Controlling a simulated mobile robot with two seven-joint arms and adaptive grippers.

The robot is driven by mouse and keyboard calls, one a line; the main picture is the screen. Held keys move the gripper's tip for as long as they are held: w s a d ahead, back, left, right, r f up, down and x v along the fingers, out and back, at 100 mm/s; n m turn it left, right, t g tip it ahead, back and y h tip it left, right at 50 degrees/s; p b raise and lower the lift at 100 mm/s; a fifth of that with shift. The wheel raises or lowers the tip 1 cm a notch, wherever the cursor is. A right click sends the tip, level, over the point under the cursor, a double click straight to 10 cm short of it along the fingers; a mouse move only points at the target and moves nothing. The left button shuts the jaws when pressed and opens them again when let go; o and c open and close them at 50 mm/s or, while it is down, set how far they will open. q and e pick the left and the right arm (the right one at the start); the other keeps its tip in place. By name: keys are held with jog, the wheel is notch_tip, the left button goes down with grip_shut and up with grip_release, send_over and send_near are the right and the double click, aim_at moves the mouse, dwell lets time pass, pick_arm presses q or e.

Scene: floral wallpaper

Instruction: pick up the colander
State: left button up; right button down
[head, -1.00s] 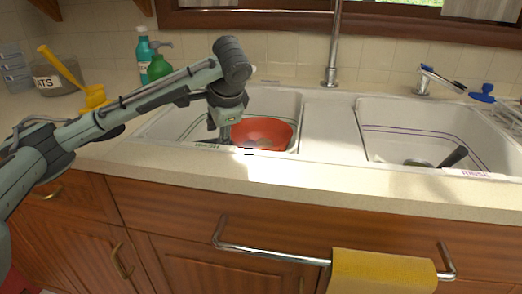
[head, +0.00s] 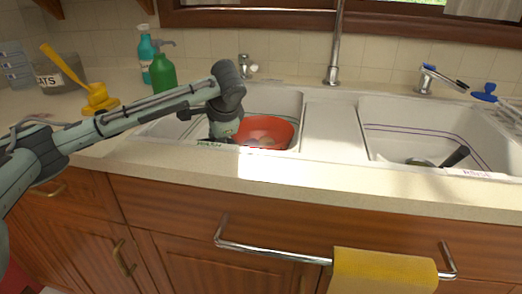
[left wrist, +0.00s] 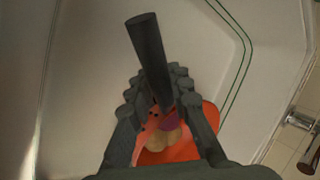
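The colander (head: 266,131) is an orange-red bowl in the left sink basin, with a few round things inside. In the left wrist view its orange bowl (left wrist: 208,112) shows behind and between my fingers, with pale and purple items in it. A dark bar (left wrist: 148,45), which looks like its handle, runs between the fingertips. My left gripper (left wrist: 158,88) is open around this bar, one finger on each side with narrow gaps. In the head view my left gripper is down in the basin at the bowl's left side, its fingertips hidden. My right gripper is not in view.
The left basin (head: 285,101) has walls close around the colander. The right basin (head: 385,118) holds a dark-handled utensil (head: 454,157). A green bottle (head: 162,74) and a teal bottle (head: 146,52) stand behind my arm. A tall faucet (head: 335,50) rises between the basins.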

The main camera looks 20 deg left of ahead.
pick_arm(q)
grip_shut()
jog(key=shift+r, duration=0.1)
jog(key=shift+r, duration=0.15)
